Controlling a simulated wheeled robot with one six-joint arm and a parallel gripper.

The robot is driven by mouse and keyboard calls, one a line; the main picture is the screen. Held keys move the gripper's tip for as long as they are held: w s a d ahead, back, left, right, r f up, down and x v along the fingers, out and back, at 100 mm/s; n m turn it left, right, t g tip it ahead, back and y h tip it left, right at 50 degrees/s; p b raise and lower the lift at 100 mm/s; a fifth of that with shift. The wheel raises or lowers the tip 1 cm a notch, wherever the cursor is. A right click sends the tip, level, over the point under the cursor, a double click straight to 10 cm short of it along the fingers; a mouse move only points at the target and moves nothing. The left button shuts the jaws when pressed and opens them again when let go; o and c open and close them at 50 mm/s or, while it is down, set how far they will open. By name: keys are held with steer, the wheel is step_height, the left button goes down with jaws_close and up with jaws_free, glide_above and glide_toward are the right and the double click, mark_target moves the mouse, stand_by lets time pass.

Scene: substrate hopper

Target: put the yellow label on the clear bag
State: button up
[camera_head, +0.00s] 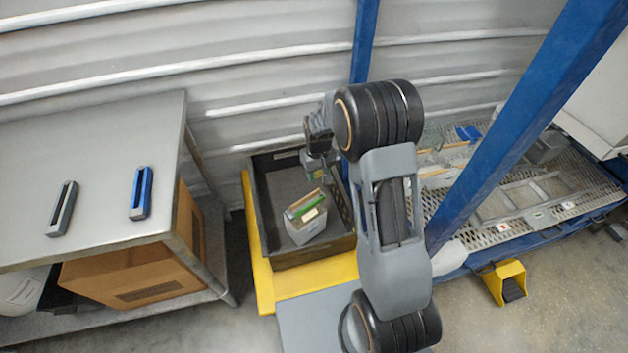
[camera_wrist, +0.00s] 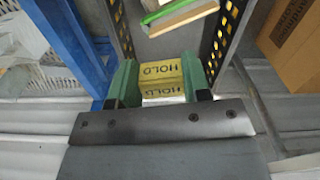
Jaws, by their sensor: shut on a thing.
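The yellow label (camera_wrist: 161,72), printed HOLD in black, sits between the two green fingers of my gripper (camera_wrist: 160,62) in the wrist view. My gripper is shut on it. A paler face with the same word shows just below the yellow one. In the head view my gripper (camera_head: 314,165) hangs over the back of the dark crate (camera_head: 315,252), and the label cannot be made out there. I cannot pick out the clear bag with certainty in either view.
A small grey box (camera_head: 306,230) holding green and tan items stands in the crate. The crate sits on a yellow base (camera_head: 315,284). A grey table (camera_head: 95,130) with dark (camera_head: 63,208) and blue (camera_head: 141,192) bars is left. Blue posts (camera_head: 520,115) and a mesh platform (camera_head: 490,238) are right.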

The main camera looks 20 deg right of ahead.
steer(key=w+f+n+b, duration=0.3)
steer(key=f+b, duration=0.3)
steer(key=b, duration=0.3)
steer(key=shift+w+d+b, duration=0.2)
steer(key=shift+w+b, duration=0.1)
steer(key=shift+b, duration=0.1)
steer(key=shift+f, duration=0.15)
